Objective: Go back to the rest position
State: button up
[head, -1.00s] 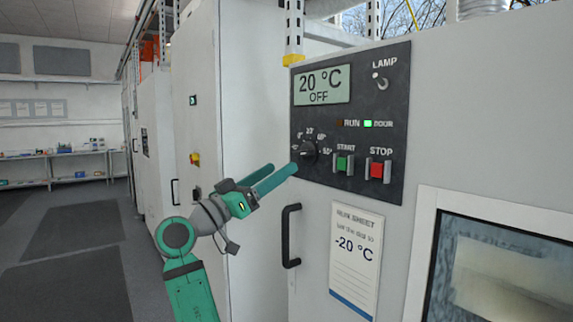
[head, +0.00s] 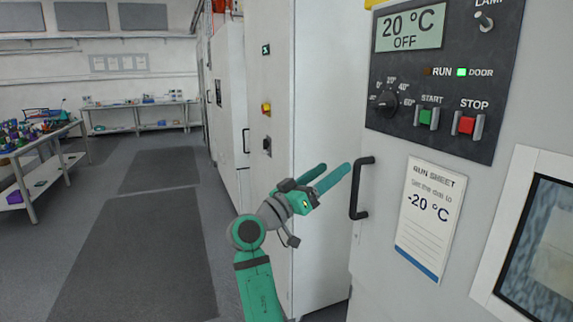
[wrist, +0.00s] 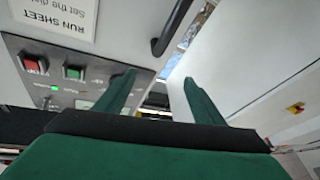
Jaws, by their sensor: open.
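My gripper (head: 335,173) is open and empty in the head view, with its two green fingers apart. It is in front of the cabinet, left of the black door handle (head: 361,188) and below the dial (head: 384,104). The dark control panel (head: 448,75) has a display (head: 410,30) reading 20 °C OFF, a green start button (head: 425,117) and a red stop button (head: 466,125). The door light is lit green. In the wrist view the open fingers (wrist: 158,90) show with nothing between them.
A run sheet (head: 430,218) on the cabinet reads -20 °C. A window (head: 545,250) is at the right. Tall cabinets stand behind my arm. Open grey floor (head: 140,270) lies to the left, with a workbench (head: 40,150) at the far left.

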jog(key=a+f+n+t+y, duration=0.2)
jog(key=a+f+n+y, duration=0.15)
jog(key=f, duration=0.95)
jog(key=a+f+n+t+y, duration=0.1)
jog(key=a+f+n+y, duration=0.2)
jog(key=f, duration=1.1)
jog(key=s+a+f+n+y, duration=0.1)
jog(key=s+a+f+y, duration=0.15)
jog(key=s+f, duration=0.65)
jog(key=s+a+f+n+y, duration=0.2)
jog(key=s+f+y, duration=0.25)
jog(key=f, duration=0.75)
jog(key=s+a+f+y, duration=0.2)
jog(key=s+f, duration=0.2)
jog(key=s, duration=0.8)
jog(key=s+a+f+y, duration=0.15)
jog(key=s+f, duration=0.35)
jog(key=s, duration=0.6)
jog(key=s+r+m, duration=0.1)
jog(key=s+r, duration=0.2)
jog(key=s, duration=0.7)
jog(key=s+d+r+m, duration=0.1)
jog(key=s+r, duration=0.3)
jog(key=s, duration=0.7)
jog(key=shift+d+r+y, duration=0.25)
jog(key=shift+d+y, duration=0.05)
